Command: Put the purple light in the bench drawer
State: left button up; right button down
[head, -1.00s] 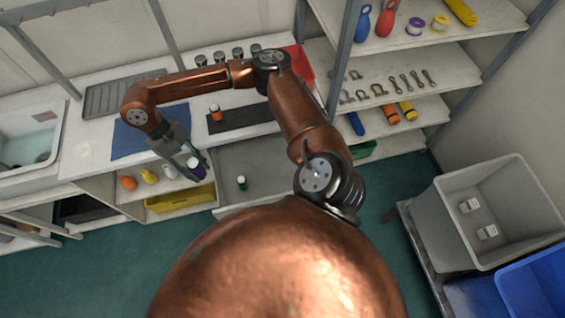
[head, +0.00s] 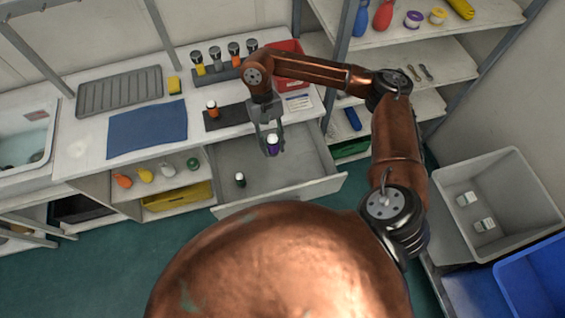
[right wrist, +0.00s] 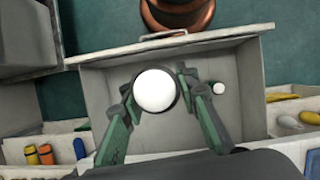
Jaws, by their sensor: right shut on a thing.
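The purple light (head: 273,146) has a white top and is held upright in my right gripper (head: 269,138). In the right wrist view its round white end (right wrist: 155,90) sits between the two fingers (right wrist: 160,105). The bench drawer (head: 300,183) is pulled open, and the gripper and light are over it. I cannot tell exactly how high above its floor the light is. A small dark green light with a white top (head: 240,180) stands in the drawer's left part. My left gripper is not in view.
An orange light (head: 212,107) stands on a dark mat on the bench, with several lights in a rack (head: 218,64) behind. A red bin (head: 288,62) stands right of the rack. The drawer's right part is clear.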

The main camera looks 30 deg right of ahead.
notch_tip(320, 180, down, 13)
jog(key=w+d+m+t+y+b, duration=0.15)
jog(key=m+y+b, duration=0.25)
jog(key=m, duration=0.7)
jog(key=m+t+h+b, duration=0.2)
jog(key=m+t+b, duration=0.4)
jog(key=m, duration=1.1)
send_over(282, 171)
jog(key=s+p, duration=0.1)
notch_tip(282, 171, down, 10)
jog(key=shift+t, duration=0.35)
jog(key=f, duration=0.6)
jog(key=d+f+b, duration=0.1)
jog(key=f, duration=0.2)
jog(key=shift+s+f, duration=0.2)
jog(key=shift+f, duration=0.2)
jog(key=c, duration=1.5)
grip_release()
jog(key=shift+f, duration=0.1)
